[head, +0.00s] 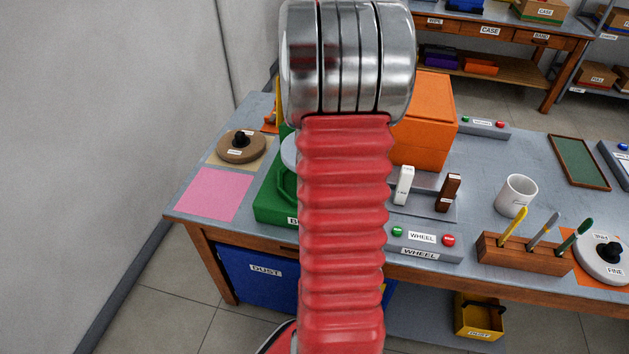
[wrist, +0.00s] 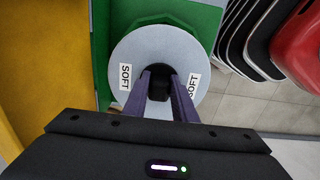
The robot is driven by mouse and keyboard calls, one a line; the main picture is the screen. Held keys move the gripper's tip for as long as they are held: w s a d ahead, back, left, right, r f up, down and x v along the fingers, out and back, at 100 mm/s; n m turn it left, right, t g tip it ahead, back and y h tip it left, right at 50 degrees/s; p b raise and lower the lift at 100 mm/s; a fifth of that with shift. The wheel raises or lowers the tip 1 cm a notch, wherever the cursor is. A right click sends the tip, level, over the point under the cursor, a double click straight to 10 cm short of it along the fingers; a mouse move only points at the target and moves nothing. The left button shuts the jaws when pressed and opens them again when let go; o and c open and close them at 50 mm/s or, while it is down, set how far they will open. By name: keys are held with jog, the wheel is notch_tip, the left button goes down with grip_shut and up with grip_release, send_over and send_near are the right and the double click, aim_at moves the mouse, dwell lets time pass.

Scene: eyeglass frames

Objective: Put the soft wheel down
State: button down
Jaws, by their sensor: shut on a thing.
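The soft wheel (wrist: 131,53) is a pale grey disc with two SOFT labels and a black knob in its middle. My gripper (wrist: 164,78) is shut on that knob, its purple fingers on either side. The wheel is in front of a green machine (wrist: 203,18) in the wrist view; I cannot tell whether they touch. In the head view a sliver of a pale disc (head: 289,151) shows by the green machine (head: 269,206), left of my red arm. My arm hides the rest and my gripper there. A bare pink mat (head: 213,193) lies at the table's left front corner.
A brown wheel (head: 240,147) sits on a tan mat behind the pink one. A FINE wheel (head: 603,257) lies on an orange mat at the right. An orange box (head: 425,120), a WHEEL button panel (head: 422,241), a mug (head: 516,195) and a brush rack (head: 520,257) crowd the table.

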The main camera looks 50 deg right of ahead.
jog(key=shift+f, duration=2.45)
jog(key=shift+f, duration=0.1)
jog(key=shift+f, duration=2.45)
jog(key=shift+f, duration=0.1)
jog(key=c, duration=1.5)
grip_release()
jog(key=shift+o, duration=0.2)
notch_tip(320, 180, up, 12)
jog(key=shift+r, duration=0.15)
